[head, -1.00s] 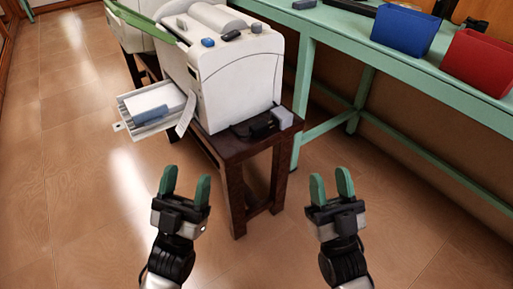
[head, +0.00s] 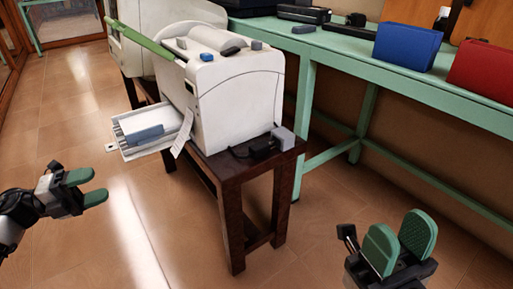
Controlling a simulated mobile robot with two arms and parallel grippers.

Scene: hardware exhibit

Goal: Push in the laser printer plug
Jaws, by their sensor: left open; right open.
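A white laser printer (head: 238,105) stands on a dark wooden stand (head: 232,172). At the stand's near right corner lie a black plug (head: 262,148) with a dark cord and a small grey box (head: 284,138). The plug is close against the box; I cannot tell how far it is in. My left gripper (head: 98,187) is open and empty at the far left, over the floor and well away from the plug. My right gripper (head: 399,232) is open and empty at the lower right, in front of and to the right of the stand.
A paper tray (head: 128,147) sticks out from the printer's left side, with a tag hanging near it. A green table (head: 340,50) runs behind on the right, holding blue (head: 408,45) and red (head: 485,72) bins. The floor in front is clear.

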